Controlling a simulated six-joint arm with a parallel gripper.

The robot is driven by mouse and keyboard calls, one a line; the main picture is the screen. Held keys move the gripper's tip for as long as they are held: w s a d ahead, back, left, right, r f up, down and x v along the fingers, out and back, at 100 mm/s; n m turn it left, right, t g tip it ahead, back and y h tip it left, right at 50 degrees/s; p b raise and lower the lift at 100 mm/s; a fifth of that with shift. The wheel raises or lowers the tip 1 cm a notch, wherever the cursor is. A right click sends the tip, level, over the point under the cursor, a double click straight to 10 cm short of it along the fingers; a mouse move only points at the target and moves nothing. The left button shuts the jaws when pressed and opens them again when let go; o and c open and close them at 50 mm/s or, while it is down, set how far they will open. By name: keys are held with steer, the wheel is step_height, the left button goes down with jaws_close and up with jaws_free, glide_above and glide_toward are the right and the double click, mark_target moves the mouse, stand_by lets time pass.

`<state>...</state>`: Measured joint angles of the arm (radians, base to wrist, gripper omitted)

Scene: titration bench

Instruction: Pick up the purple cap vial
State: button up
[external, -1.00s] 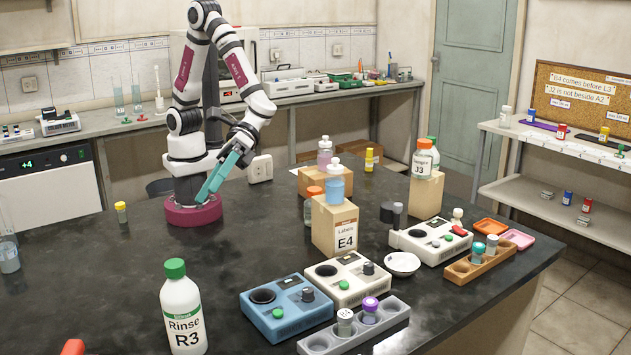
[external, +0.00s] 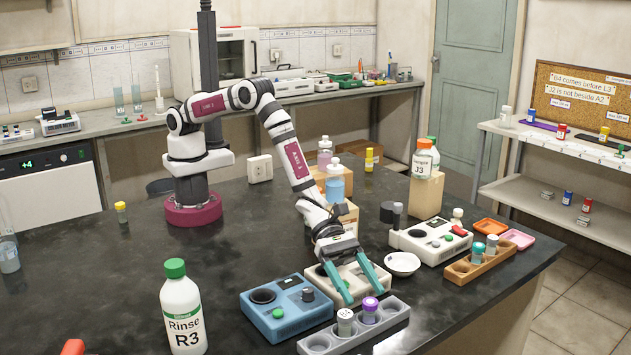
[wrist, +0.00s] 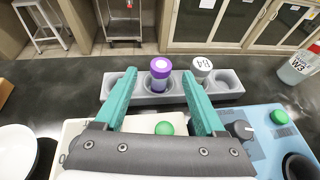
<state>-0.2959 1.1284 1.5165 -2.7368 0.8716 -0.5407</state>
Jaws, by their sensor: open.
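The purple cap vial (external: 370,308) stands upright in a grey rack (external: 396,311) at the front of the bench. It also shows in the wrist view (wrist: 160,74), with its purple cap between and beyond my fingertips. My gripper (external: 366,293) is open, its teal fingers pointing down and forward above the white device, close behind the rack. In the wrist view my gripper (wrist: 158,85) has its fingers spread to either side of the vial's line. Nothing is held.
A blue device (external: 287,309) and a white device (external: 325,273) sit behind the rack. A white bowl (external: 402,263) is to the right. The Rinse R3 bottle (external: 183,312) stands left.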

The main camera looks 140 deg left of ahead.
mark_target(369, 314)
steer(key=x, duration=0.3)
steer(key=shift+s, duration=0.1)
jaws_close()
